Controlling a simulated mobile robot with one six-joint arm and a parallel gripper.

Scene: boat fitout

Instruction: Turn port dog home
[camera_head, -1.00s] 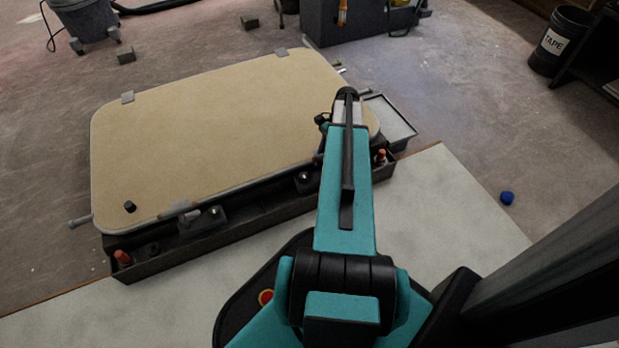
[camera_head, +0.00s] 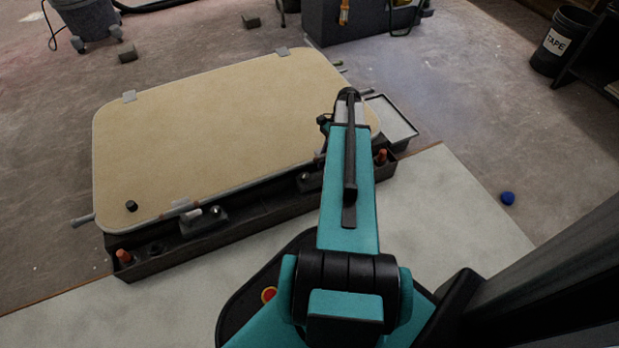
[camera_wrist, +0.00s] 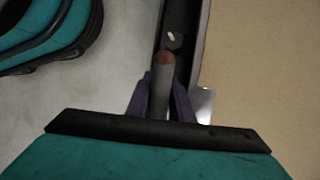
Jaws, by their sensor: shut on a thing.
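A tan hatch lid (camera_head: 220,120) with a grey rim lies on a dark frame (camera_head: 250,212). A dog fitting with a pale grey lever (camera_head: 194,216) sits on the frame's front edge at left. Another dark fitting (camera_head: 306,181) sits further right, close to my arm. In the wrist view, my gripper (camera_wrist: 163,105) is shut on a grey handle (camera_wrist: 162,78) with a reddish-brown tip, the fingers on either side of it. The handle lies along the dark frame, beside the lid. In the head view my arm hides the fingers and the held handle. Which dog is port is not marked.
A black knob (camera_head: 131,206) is on the lid. A shallow grey tray (camera_head: 393,118) lies right of the lid.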

